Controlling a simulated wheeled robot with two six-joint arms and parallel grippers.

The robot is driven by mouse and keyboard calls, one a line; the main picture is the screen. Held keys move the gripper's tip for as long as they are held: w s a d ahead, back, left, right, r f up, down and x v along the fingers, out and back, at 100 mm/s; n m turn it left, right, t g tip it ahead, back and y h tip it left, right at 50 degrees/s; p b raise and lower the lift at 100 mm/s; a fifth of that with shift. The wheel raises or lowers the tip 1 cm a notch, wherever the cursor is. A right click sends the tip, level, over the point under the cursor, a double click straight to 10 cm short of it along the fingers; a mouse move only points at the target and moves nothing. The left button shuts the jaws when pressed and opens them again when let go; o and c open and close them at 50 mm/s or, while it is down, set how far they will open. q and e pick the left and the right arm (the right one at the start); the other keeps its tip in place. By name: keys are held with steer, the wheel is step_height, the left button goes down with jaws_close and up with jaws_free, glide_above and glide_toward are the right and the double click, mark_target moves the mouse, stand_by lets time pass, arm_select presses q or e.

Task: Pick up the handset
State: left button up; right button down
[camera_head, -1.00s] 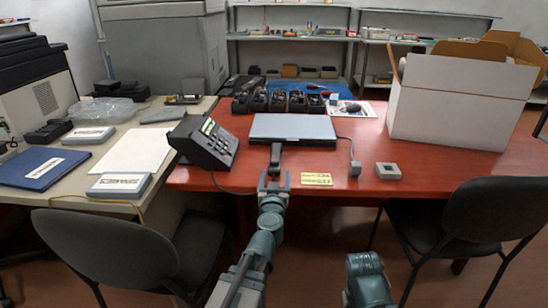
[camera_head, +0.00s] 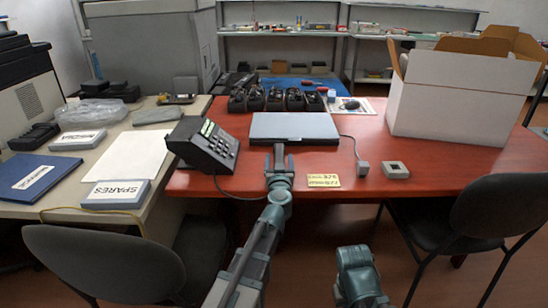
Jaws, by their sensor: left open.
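A black desk phone (camera_head: 203,146) with a keypad stands on the red table, left of the closed laptop (camera_head: 294,128). A dark, narrow piece (camera_head: 279,153), which looks like the handset, lies just in front of the laptop's front edge. My left gripper (camera_head: 280,160) is open over it, with fingers pointing away from me, one on each side. The gripper hides most of the piece, and I cannot tell whether the fingers touch it. Part of my right arm shows at the bottom, but its gripper is out of view.
A large open carton (camera_head: 450,98) stands farther right. Several black cartridges (camera_head: 294,99) line the table behind the laptop. Chairs stand in front.

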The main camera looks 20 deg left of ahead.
arm_select(q)
jaws_close()
stand_by(0.4)
steer(key=shift+r, duration=0.2)
step_height(320, 180, up, 10)
steer(key=p, duration=1)
steer(key=shift+f, duration=0.15)
